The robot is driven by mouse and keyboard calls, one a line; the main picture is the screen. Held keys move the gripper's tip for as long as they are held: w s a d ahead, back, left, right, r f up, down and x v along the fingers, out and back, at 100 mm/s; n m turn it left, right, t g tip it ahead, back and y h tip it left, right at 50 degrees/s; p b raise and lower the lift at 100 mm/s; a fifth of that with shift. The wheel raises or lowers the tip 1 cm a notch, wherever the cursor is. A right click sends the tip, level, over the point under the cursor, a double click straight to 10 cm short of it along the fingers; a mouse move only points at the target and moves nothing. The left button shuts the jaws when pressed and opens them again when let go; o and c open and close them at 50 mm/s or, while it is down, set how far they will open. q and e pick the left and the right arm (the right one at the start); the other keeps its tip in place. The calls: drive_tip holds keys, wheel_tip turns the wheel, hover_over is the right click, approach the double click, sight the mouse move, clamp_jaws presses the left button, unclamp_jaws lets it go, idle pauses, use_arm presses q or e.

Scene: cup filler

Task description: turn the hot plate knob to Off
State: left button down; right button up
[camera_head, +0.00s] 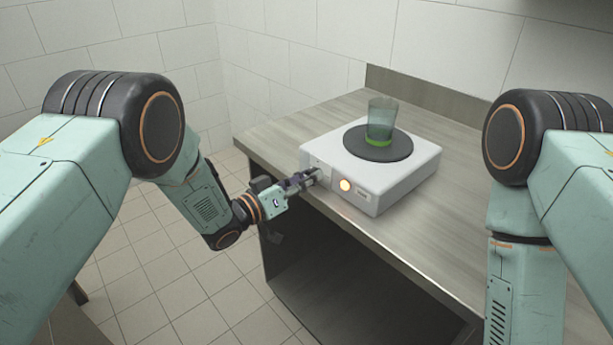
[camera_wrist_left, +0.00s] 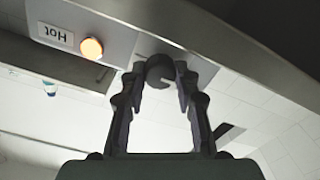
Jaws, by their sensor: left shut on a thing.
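The hot plate (camera_head: 375,185) is a white box with a dark round plate (camera_head: 378,142) on top, standing on the counter. Its front carries a glowing orange lamp (camera_head: 345,185), also seen in the left wrist view (camera_wrist_left: 92,48) beside an upside-down "Hot" label (camera_wrist_left: 54,36). My left gripper (camera_head: 308,178) is at the left end of that front. In the left wrist view its fingers (camera_wrist_left: 160,84) are closed around the dark round knob (camera_wrist_left: 160,68). The gripper hides the knob in the head view, and I cannot read the knob's setting. My right gripper is out of view.
A greenish clear cup (camera_head: 381,120) with green contents stands on the dark plate. The grey wood counter (camera_head: 455,210) is clear to the right of the hot plate. Its front edge and an open space below lie near my left arm. Tiled walls stand behind.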

use_arm(q)
drive_tip(key=shift+f+n, duration=0.1)
drive_tip(key=shift+n, duration=0.2)
drive_tip(key=c, duration=1.3)
unclamp_jaws()
drive_tip(key=shift+o, duration=0.2)
drive_tip(key=v, duration=1.2)
